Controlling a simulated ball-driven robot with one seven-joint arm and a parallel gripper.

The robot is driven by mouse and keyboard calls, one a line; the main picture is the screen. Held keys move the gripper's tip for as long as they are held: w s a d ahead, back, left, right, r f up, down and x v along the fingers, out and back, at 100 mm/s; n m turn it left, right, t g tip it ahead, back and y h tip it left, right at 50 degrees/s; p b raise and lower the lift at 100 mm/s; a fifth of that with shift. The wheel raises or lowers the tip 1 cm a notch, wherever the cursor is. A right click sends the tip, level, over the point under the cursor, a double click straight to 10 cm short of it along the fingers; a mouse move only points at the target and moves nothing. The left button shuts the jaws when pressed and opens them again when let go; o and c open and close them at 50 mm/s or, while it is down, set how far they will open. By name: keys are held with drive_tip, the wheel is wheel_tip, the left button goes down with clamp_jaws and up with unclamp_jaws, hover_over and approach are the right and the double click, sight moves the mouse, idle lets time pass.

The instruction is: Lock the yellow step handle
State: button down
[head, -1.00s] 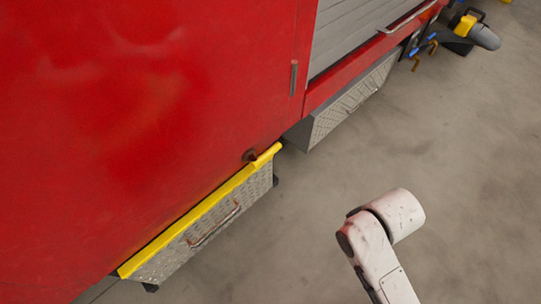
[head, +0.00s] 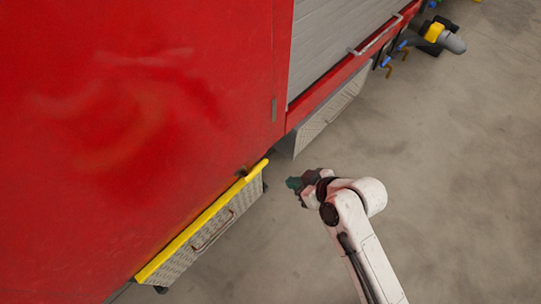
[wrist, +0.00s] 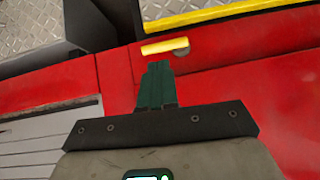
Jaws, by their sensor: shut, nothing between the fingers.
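The yellow step handle (wrist: 165,46) is a short bar in the wrist view, lying roughly level, with a round mount at its right end on the red body. In the head view, the small handle area (head: 246,172) is at the upper right end of the yellow-edged step (head: 213,230). My gripper (wrist: 157,70) has dark green fingers, shut and empty, pointing at the handle from just below it in the picture. A gap seems to separate them; exact depth is unclear. In the head view, my gripper (head: 292,183) is right of the step's end.
The red truck side (head: 150,120) fills the left. A second metal step box (head: 325,120) hangs beyond, under a grey shutter (head: 335,45). Hoses and a grey-yellow fitting (head: 440,36) are at the upper right. The concrete floor (head: 450,170) at right is clear.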

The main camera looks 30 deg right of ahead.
drive_tip(key=shift+t, duration=0.9)
drive_tip(key=w+r, duration=0.1)
drive_tip(key=r+p, duration=0.1)
drive_tip(key=w+r, duration=0.1)
drive_tip(key=shift+w+d+r, duration=0.2)
drive_tip(key=shift+w+r, duration=0.1)
drive_tip(key=shift+r, duration=0.1)
drive_tip(key=b, duration=0.1)
hover_over(256, 170)
drive_tip(key=s+d, duration=0.3)
drive_tip(key=d, duration=0.1)
wheel_tip(256, 170, down, 5)
drive_tip(key=shift+w+a+f+b, duration=0.2)
drive_tip(key=shift+w+f+b, duration=0.05)
drive_tip(key=shift+f, duration=0.5)
drive_tip(key=shift+w+a+f+b, duration=0.15)
drive_tip(key=shift+w+f+b, duration=0.15)
drive_tip(key=shift+f, duration=0.5)
drive_tip(key=shift+w+a+f+b, duration=0.2)
drive_tip(key=shift+f+b, duration=0.05)
drive_tip(key=shift+f, duration=0.5)
